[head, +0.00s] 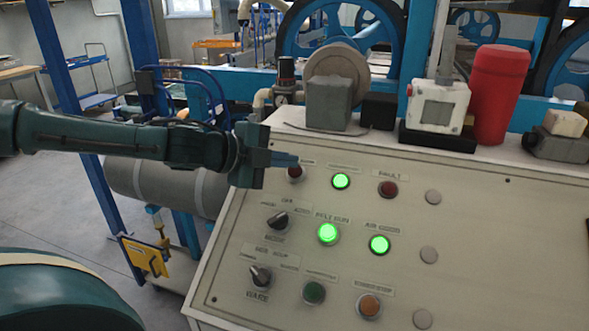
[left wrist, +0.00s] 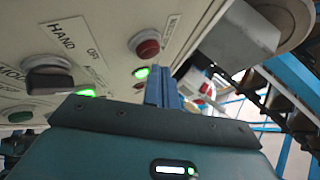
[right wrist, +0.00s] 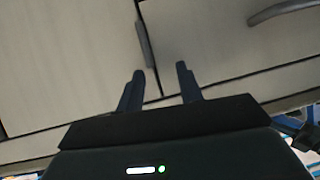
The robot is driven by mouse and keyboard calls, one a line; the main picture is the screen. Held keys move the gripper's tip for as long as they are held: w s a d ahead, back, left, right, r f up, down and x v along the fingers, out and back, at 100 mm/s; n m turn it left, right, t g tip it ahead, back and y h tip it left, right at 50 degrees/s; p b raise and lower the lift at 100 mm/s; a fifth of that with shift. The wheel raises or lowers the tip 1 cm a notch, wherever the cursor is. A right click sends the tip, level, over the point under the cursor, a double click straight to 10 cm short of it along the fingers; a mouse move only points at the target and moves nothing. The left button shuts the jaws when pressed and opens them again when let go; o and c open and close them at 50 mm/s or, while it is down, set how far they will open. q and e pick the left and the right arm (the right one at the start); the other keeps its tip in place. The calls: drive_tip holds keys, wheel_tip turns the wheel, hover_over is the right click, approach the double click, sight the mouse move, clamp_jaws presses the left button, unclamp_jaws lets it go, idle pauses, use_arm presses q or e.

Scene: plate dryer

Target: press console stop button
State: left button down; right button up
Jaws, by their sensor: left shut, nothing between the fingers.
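The slanted cream console panel (head: 410,220) carries several buttons and knobs. A dark red button (head: 295,173) sits at its top left; its label is partly covered by my gripper. An orange button (head: 369,306) is low on the panel under a label that seems to end in "STOP". My left gripper (head: 286,159) is shut and empty, its fingertips close to the top-left red button; contact cannot be told. In the left wrist view the shut blue fingers (left wrist: 163,88) point toward the panel, with a red button (left wrist: 148,47) above. My right gripper (right wrist: 158,80) is open and empty, facing cabinet doors.
Green lit buttons (head: 328,234), black selector knobs (head: 277,220) and another red button (head: 388,188) share the panel. On its top ledge stand a grey device (head: 329,104), a white box (head: 438,105) and a red cylinder (head: 499,92).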

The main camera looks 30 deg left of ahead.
use_arm(q)
drive_tip(key=shift+f, duration=0.1)
idle(0.5)
drive_tip(key=shift+w+f+b, duration=0.2)
drive_tip(key=shift+f+b, duration=0.1)
drive_tip(key=shift+b, duration=0.2)
drive_tip(key=shift+w+a+f+b, duration=0.1)
drive_tip(key=shift+w+f+b, duration=0.1)
drive_tip(key=shift+f+b, duration=0.3)
idle(0.6)
drive_tip(key=shift+r, duration=0.25)
drive_tip(key=shift+s+r+p, duration=0.4)
drive_tip(key=shift+r+p, duration=0.25)
drive_tip(key=shift+p, duration=0.45)
